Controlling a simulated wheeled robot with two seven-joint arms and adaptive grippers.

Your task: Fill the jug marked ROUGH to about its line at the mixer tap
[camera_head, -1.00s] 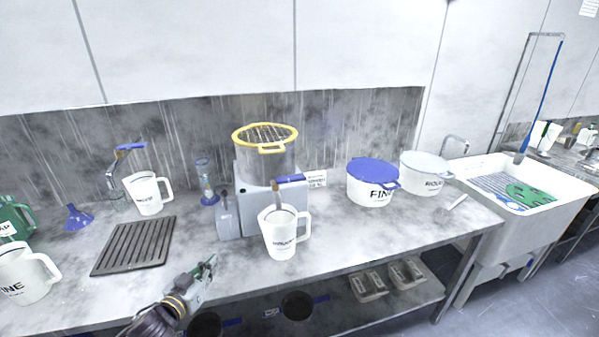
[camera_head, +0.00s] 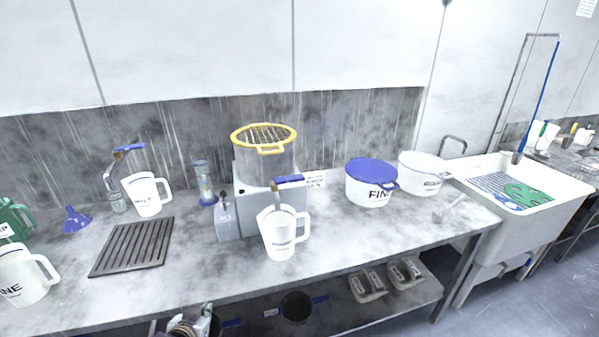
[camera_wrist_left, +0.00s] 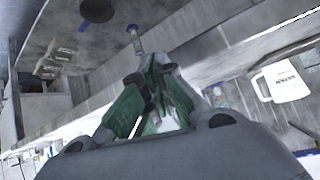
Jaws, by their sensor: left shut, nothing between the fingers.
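A white jug (camera_head: 280,242) stands upright under the blue-handled tap (camera_head: 288,181) of the grey mixer box. Its dark lettering is too small to read surely, and its inside and level cannot be told. Another white jug (camera_head: 146,196), its lettering also unclear, stands at the left beneath a second blue-handled tap (camera_head: 128,149). A white jug with dark lettering also shows in the left wrist view (camera_wrist_left: 284,82). My left gripper (camera_head: 192,324) is low at the bottom edge, below the counter's front and apart from the jugs. Its green fingers (camera_wrist_left: 150,98) are shut and empty. My right gripper is out of view.
A FINE jug (camera_head: 24,279) and a green jug (camera_head: 14,222) stand far left. A slotted grate (camera_head: 132,246), blue funnel (camera_head: 76,218) and hourglass (camera_head: 205,187) are on the counter. Lidded FINE tub (camera_head: 370,188), white tub (camera_head: 421,177) and sink (camera_head: 540,207) are right.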

